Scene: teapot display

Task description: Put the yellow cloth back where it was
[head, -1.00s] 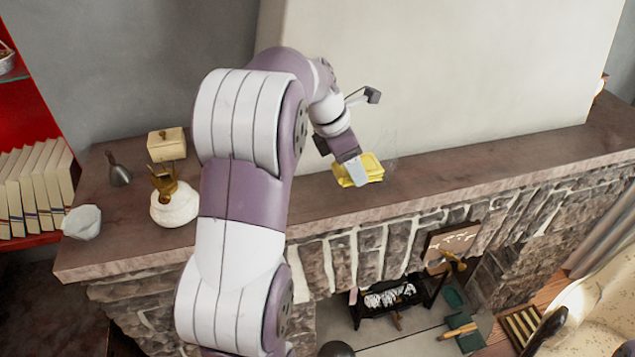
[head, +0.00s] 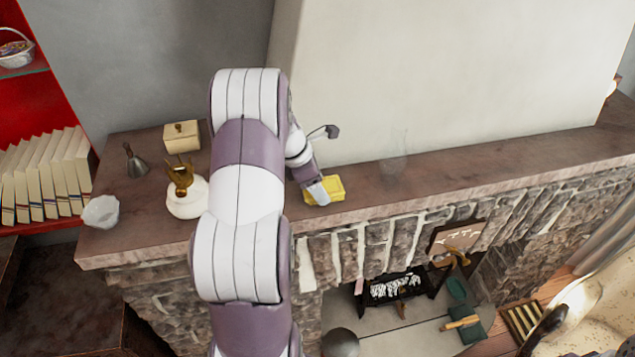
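The yellow cloth (head: 335,187), a small folded pad, is at the stone mantel (head: 450,180), left of a clear glass vase (head: 393,163). I cannot tell whether it rests on the mantel or hangs just above it. My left gripper (head: 319,192) points down at the cloth's left side, with a pale finger against it. It appears shut on the cloth, since the two have moved together; the other finger is hidden. My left arm covers part of the mantel. My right gripper is not in view.
Left of my arm on the mantel stand a white pot with a gold top (head: 187,197), a cream box (head: 182,137), a dark bell-shaped object (head: 134,162) and a white faceted bowl (head: 101,211). The mantel right of the vase is clear. The chimney wall (head: 440,80) rises behind.

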